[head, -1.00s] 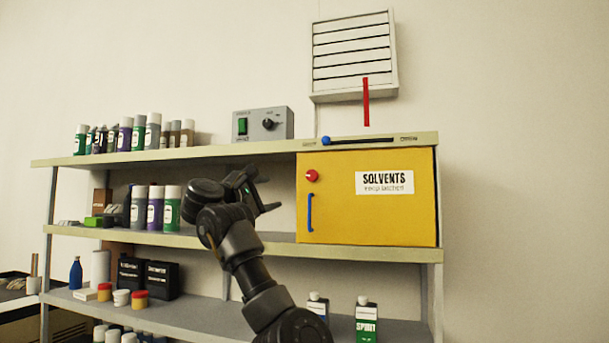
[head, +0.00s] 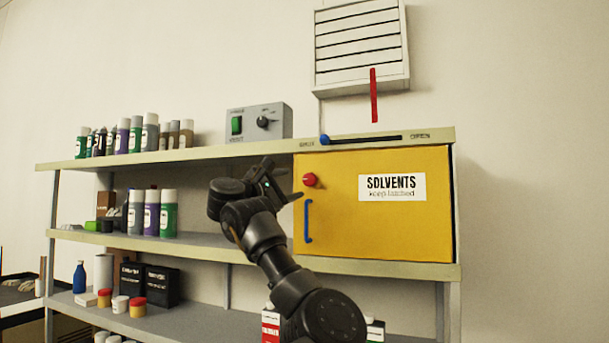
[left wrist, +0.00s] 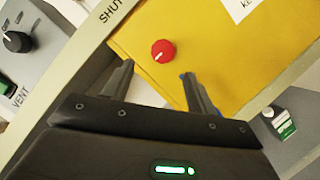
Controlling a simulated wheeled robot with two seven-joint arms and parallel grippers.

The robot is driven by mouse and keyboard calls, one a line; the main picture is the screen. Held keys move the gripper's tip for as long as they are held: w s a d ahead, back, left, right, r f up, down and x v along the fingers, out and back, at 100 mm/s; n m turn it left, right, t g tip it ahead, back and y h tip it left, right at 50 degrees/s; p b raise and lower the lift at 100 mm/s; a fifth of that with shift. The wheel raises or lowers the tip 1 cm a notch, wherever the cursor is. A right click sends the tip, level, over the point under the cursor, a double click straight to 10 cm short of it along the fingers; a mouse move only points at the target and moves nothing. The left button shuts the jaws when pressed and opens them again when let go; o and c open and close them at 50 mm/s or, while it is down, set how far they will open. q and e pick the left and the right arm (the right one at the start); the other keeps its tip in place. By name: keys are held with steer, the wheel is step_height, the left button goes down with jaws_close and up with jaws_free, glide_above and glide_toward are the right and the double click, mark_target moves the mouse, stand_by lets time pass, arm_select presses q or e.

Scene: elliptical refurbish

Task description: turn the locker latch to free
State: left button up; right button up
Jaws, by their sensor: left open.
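The locker is a yellow box (head: 400,225) labelled SOLVENTS, standing on the shelf at the right in the head view. Its red round latch knob (head: 310,179) sits at the door's upper left, above the blue handle (head: 308,221). In the left wrist view the knob (left wrist: 163,51) shows a pale mark and lies ahead of the fingertips, roughly between their lines. My left gripper (head: 284,180) is open and empty, just left of the knob and apart from it. In the left wrist view its fingers (left wrist: 157,80) are spread. My right gripper is not in view.
A grey control box (head: 258,122) with a green switch and black dial stands on the top shelf. A slider with a blue knob (head: 324,140) runs along the shelf edge above the locker. Spray cans (head: 150,132) and bottles fill the shelves to the left.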

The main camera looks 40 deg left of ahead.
mark_target(307, 180)
arm_select(q)
steer(key=x, duration=0.1)
steer(key=p+x, duration=0.1)
steer(key=x, duration=0.1)
steer(key=p+x, duration=0.1)
steer(key=x, duration=0.1)
steer(key=shift+w+d+r, duration=0.1)
steer(key=shift+d+r, duration=0.05)
steer(key=shift+d, duration=0.1)
steer(key=shift+w+p, duration=0.45)
steer(key=shift+w, duration=0.25)
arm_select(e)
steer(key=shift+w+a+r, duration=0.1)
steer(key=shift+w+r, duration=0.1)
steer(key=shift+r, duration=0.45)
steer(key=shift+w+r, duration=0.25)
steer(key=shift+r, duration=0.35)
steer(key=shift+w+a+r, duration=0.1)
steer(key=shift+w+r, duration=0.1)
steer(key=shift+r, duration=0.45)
arm_select(q)
steer(key=c, duration=1)
